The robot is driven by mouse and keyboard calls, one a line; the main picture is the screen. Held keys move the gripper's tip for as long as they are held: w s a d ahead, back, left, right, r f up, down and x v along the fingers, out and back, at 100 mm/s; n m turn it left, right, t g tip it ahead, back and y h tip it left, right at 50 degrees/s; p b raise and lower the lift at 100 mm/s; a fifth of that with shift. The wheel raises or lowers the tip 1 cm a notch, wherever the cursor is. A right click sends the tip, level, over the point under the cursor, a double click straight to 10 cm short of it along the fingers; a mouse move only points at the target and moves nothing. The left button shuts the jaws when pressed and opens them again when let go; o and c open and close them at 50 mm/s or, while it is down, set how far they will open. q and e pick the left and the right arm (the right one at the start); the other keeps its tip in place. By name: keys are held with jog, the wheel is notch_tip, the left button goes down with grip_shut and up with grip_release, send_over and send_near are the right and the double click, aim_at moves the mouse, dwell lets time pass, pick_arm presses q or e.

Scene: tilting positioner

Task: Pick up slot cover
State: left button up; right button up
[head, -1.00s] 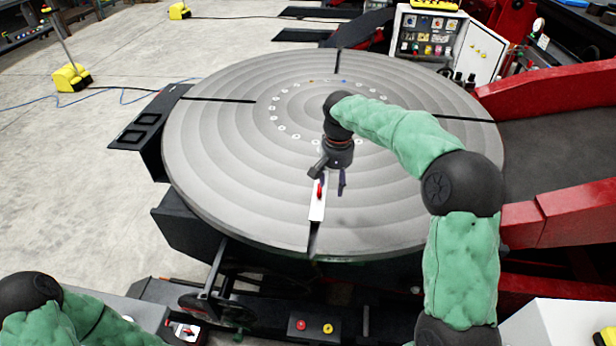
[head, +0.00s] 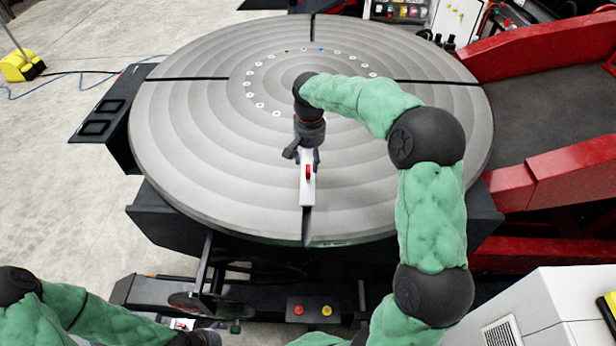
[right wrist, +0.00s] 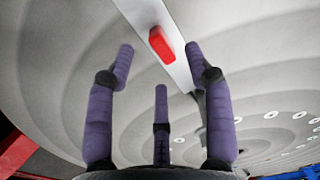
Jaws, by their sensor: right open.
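The slot cover (head: 307,192) is a white strip with a red handle (head: 308,172), lying along the front slot of the round grey table. In the right wrist view the cover (right wrist: 148,12) runs diagonally, with its red handle (right wrist: 160,43) between and just beyond my fingertips. My right gripper (head: 304,157) is open and empty above the far part of the cover; its purple fingers (right wrist: 160,60) straddle the strip. Contact cannot be told. My left arm's dark end (head: 203,339) is at the bottom edge; its fingers are not clear.
The grooved round table (head: 205,150) has other dark slots and a ring of small white marks. Red machine frames (head: 560,155) stand at the right. A panel with a red and a yellow button (head: 312,310) is below the front edge. The table's left side is clear.

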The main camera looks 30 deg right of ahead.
aim_at(308, 173)
notch_tip(308, 173, down, 4)
jog(key=shift+d+f+b, duration=0.1)
jog(key=shift+f+b, duration=0.15)
jog(key=shift+b, duration=0.6)
grip_shut()
jog(key=shift+r, duration=0.1)
